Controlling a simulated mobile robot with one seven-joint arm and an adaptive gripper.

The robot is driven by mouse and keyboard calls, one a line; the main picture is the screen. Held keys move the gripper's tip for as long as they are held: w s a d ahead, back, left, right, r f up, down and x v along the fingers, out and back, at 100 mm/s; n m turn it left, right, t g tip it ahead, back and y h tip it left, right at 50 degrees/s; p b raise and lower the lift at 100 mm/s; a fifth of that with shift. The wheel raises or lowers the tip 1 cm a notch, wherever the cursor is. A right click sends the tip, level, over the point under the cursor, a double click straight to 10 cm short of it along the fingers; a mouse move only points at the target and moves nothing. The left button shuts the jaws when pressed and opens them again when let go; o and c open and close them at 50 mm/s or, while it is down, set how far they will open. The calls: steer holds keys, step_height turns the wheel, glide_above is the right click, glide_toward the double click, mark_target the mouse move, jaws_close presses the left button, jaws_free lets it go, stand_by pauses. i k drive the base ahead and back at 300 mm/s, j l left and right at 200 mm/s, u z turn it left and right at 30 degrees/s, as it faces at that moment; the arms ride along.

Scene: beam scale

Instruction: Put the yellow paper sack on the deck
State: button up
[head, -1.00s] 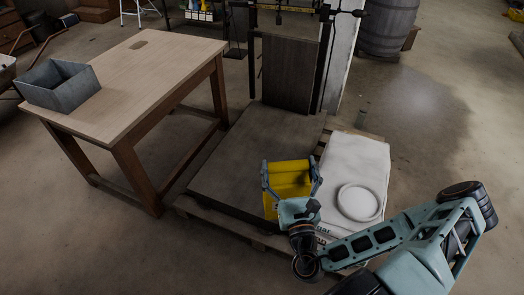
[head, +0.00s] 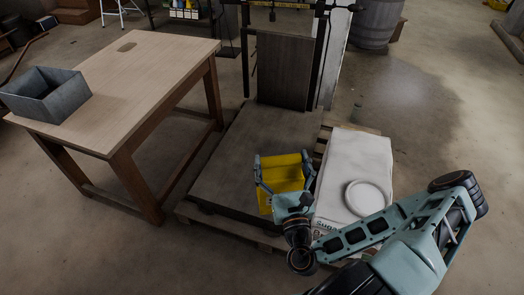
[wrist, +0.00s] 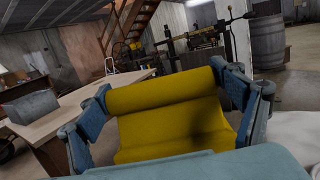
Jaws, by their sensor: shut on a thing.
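The yellow paper sack (head: 280,174) is between the fingers of my gripper (head: 285,180), which is shut on it from both sides. It also fills the middle of the wrist view (wrist: 172,122), with a finger at each side. In the head view the sack shows over the front right part of the dark deck (head: 235,160) of the beam scale. I cannot tell whether its underside touches the deck; my gripper hides its lower part.
A white sugar sack (head: 352,165) with a white plate (head: 368,197) on it lies right of the deck, on a wooden pallet (head: 245,236). The scale's upright panel (head: 284,72) stands behind. A wooden table (head: 135,75) with a grey metal bin (head: 45,95) is at left.

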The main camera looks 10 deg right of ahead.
mark_target(261, 156)
steer(key=i+j, duration=0.25)
steer(key=i+j+z, duration=0.15)
steer(key=j, duration=0.35)
steer(key=i+j, duration=0.15)
steer(key=i, duration=0.15)
steer(key=i+j, duration=0.2)
steer(key=i, duration=0.15)
